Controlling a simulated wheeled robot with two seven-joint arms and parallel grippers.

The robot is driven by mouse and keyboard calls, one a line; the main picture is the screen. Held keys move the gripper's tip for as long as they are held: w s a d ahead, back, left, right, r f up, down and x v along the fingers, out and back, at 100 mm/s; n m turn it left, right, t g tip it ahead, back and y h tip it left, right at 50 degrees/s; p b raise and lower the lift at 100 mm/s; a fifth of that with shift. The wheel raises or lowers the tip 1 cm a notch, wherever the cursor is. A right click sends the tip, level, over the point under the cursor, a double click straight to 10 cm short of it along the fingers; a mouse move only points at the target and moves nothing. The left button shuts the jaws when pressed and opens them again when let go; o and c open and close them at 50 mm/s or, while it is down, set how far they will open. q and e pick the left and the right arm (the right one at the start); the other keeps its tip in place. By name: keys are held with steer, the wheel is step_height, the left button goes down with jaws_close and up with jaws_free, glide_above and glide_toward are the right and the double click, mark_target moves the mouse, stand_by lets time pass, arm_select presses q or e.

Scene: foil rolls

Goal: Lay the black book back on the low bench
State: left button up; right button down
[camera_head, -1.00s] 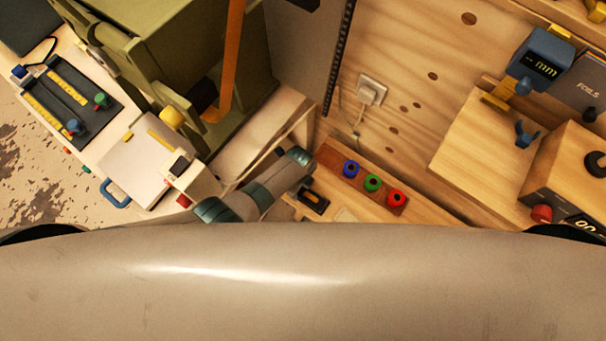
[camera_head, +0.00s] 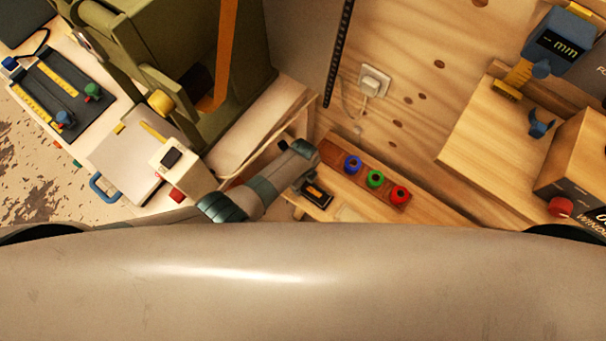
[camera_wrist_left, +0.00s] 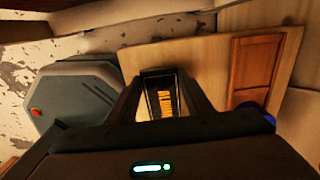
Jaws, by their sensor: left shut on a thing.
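The black book (camera_head: 316,195), small and dark with an orange mark on its cover, shows at the end of my left arm in the head view. It is over the low wooden bench (camera_head: 350,213), left of a red-brown rack. In the left wrist view the book (camera_wrist_left: 166,96) sits between the two fingers of my left gripper (camera_wrist_left: 163,82), which is shut on it. I cannot tell whether the book touches the bench. In the head view my arm hides most of the left gripper. My right gripper is not in view.
The rack (camera_head: 392,205) on the bench holds blue, green and red rings. An olive machine (camera_head: 270,85) and a pale worktop stand left. A wooden box (camera_head: 575,165) and blue gauge (camera_head: 552,45) are at right. Bare bench shows just right of the book.

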arm_select(q)
steer(key=shift+f, duration=0.25)
steer(key=shift+f, duration=0.15)
steer(key=o, duration=1.2)
steer(key=shift+r, duration=0.25)
steer(key=shift+r, duration=0.4)
step_height(320, 180, up, 5)
steer(key=shift+f+p, duration=0.2)
steer(key=shift+p, duration=0.55)
steer(key=shift+r, duration=0.95)
